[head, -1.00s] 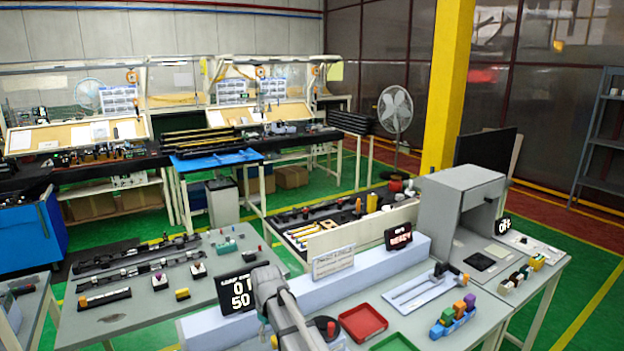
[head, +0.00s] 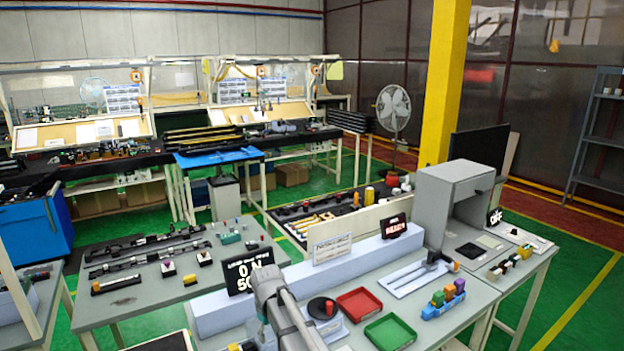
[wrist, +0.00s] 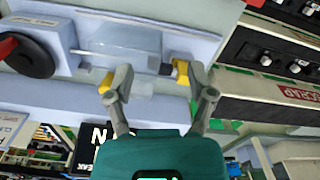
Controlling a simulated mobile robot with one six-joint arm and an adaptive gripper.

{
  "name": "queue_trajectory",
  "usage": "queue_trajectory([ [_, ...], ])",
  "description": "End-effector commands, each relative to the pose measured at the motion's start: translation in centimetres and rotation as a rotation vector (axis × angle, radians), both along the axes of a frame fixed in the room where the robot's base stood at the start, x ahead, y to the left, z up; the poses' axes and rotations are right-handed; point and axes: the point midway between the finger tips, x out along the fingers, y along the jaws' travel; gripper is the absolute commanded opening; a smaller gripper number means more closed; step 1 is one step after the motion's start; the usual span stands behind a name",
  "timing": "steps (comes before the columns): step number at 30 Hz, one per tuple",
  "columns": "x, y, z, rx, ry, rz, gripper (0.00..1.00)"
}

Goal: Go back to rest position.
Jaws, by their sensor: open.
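My gripper (wrist: 156,80) shows in the wrist view with its two grey fingers spread apart and nothing held between them. Behind the fingers is a pale blue-grey fixture (wrist: 200,48) with a clear block and a dark rod with yellow pieces near the fingertips. I cannot tell whether the fingers touch the yellow pieces. In the head view my grey arm reaches over the front bench (head: 360,338), and its gripper end is hidden.
A red tray (head: 360,304) and a green tray (head: 390,332) lie right of my arm. A black display (head: 249,272) stands behind it. A grey box-shaped machine (head: 460,205) stands at the bench's right end. Green floor (head: 590,290) is clear at the right.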

Motion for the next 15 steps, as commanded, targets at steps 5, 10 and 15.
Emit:
queue_trajectory([
  [5,-0.3,-1.0,-0.4,0.000,0.000,-0.021,0.70],
  [10,-0.8,-2.7,-0.9,0.000,0.000,-0.058,0.70],
  [15,-1.5,-4.9,-1.6,0.000,0.000,-0.111,0.70],
])
